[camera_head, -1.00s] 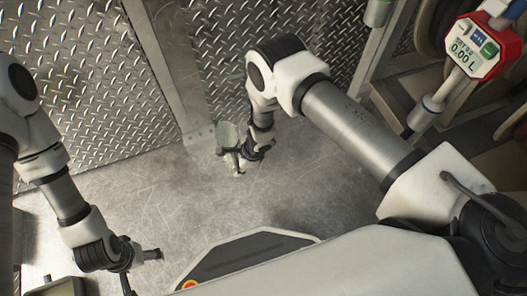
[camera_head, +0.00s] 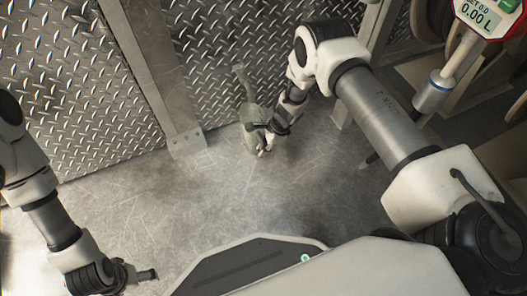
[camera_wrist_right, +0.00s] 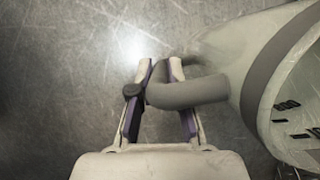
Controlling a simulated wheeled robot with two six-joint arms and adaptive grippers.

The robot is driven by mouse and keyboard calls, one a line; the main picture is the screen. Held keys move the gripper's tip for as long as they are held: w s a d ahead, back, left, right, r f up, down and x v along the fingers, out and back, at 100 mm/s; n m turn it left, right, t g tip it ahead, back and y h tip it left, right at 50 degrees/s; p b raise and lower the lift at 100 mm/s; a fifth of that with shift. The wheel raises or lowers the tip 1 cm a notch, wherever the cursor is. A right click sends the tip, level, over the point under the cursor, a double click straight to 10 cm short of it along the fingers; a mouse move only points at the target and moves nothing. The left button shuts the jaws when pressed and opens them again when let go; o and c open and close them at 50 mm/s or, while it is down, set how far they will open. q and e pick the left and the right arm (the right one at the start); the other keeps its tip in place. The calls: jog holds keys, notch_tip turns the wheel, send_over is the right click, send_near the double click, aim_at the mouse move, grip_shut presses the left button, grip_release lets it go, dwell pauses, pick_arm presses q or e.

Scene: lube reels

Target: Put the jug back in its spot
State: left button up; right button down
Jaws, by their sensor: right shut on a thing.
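The jug (camera_head: 250,116) is pale grey-green with a long spout that points up toward the ribbed metal wall in the head view. In the right wrist view the jug (camera_wrist_right: 240,60) fills the right side, with dark scale marks near its edge. My right gripper (camera_head: 266,150) is at the jug's near side. In the wrist view its fingers (camera_wrist_right: 161,75) are shut on the grey handle (camera_wrist_right: 195,91). My left gripper (camera_head: 146,276) is far from the jug at the lower left, and its jaw opening is unclear. The jug's spot cannot be made out.
A diamond-plate wall (camera_head: 235,40) and a metal post (camera_head: 150,75) stand behind the jug. A red-rimmed meter (camera_head: 484,17) reading 0.00 L hangs at the upper right above a nozzle (camera_head: 432,92), beside reels. The scratched metal floor (camera_head: 180,205) is clear between my arms.

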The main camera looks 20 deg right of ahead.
jog(key=shift+r, duration=0.15)
jog(key=shift+f, duration=0.2)
jog(key=c, duration=1.1)
grip_release()
jog(key=shift+c, duration=0.2)
jog(key=shift+r, duration=0.15)
